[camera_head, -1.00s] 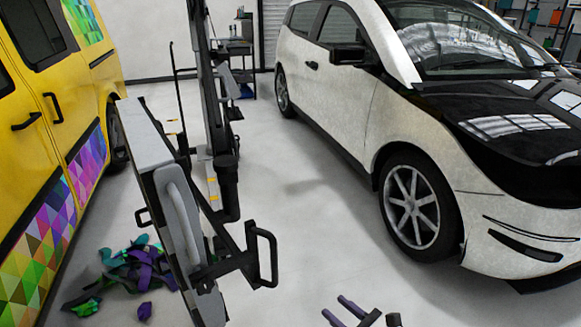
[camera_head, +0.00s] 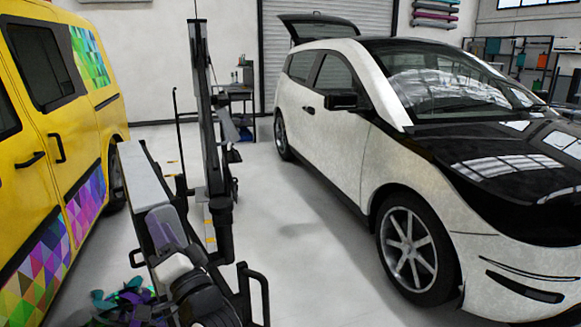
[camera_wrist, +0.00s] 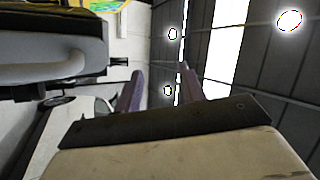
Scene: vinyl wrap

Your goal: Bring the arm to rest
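My gripper (camera_wrist: 160,72) shows in the wrist view with its two purple-grey fingers apart and nothing between them. The fingers point up toward the ceiling lights and panels. No object is held.
A yellow van (camera_head: 40,150) with colourful panels stands at left. A white and black car (camera_head: 345,150) stands at right, its rear hatch raised. Vinyl scraps (camera_head: 125,300) lie on the floor (camera_head: 300,255), which is clear between my arm and the car.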

